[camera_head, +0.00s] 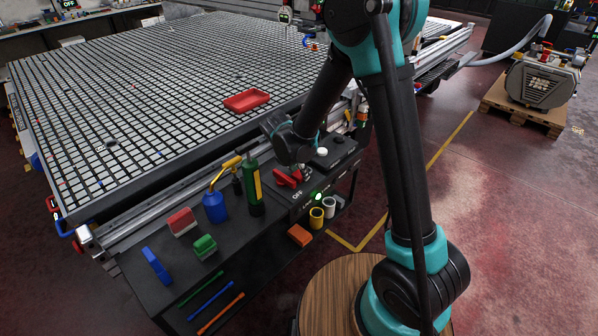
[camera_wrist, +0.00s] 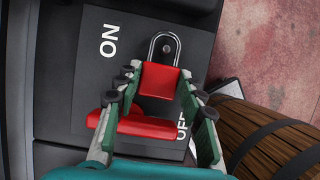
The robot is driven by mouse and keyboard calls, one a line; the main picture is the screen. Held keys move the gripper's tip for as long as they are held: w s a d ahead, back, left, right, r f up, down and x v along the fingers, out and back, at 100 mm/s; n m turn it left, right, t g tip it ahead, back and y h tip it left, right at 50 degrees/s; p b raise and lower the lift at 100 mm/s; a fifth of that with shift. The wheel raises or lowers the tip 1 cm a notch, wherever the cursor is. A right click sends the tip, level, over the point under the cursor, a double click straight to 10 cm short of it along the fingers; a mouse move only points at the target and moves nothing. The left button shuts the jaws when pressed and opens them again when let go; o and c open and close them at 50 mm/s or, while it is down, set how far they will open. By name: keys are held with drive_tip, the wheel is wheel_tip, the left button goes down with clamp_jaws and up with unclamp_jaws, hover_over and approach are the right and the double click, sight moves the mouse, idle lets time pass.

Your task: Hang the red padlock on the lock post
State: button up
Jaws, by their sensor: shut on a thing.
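The red padlock (camera_wrist: 160,80) is between the two fingers of my gripper (camera_wrist: 159,77), which is shut on its body. Its metal shackle (camera_wrist: 164,34) points away from my wrist, toward the top of the wrist view. A small dark round spot, seemingly the lock post (camera_wrist: 166,48), shows inside the shackle loop. I cannot tell whether the loop is around the post or above it. A red switch handle (camera_wrist: 145,125) lies nearer my wrist, on the dark panel with ON and OFF marks. In the head view, my gripper is at the panel, partly hidden by my arm.
A black bench (camera_head: 150,240) carries a blue bottle (camera_head: 214,206), a green cylinder (camera_head: 252,188), and red, green and blue blocks. A red tray (camera_head: 246,100) sits on the grid table (camera_head: 120,95). A wooden barrel-like thing (camera_wrist: 265,130) stands right of the panel.

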drive_tip(key=o, duration=1.3)
drive_tip(key=shift+o, duration=0.2)
drive_tip(key=v, duration=1.2)
drive_tip(key=shift+d, duration=0.1)
drive_tip(key=s+d+m, duration=0.2)
drive_tip(key=d+m, duration=0.6)
drive_tip(key=d, duration=0.4)
drive_tip(key=s+d+f+m+y, duration=0.1)
drive_tip(key=s+d+f+m, duration=0.1)
drive_tip(key=s+d+m, duration=0.5)
drive_tip(key=s+d+f+m+y, duration=0.1)
drive_tip(key=s+d+f+m, duration=0.1)
drive_tip(key=s+d+m, duration=0.4)
drive_tip(key=d+m, duration=0.3)
drive_tip(key=m, duration=0.4)
drive_tip(key=shift+s+d+f+t+y, duration=0.25)
drive_tip(key=shift+s+t+y, duration=0.15)
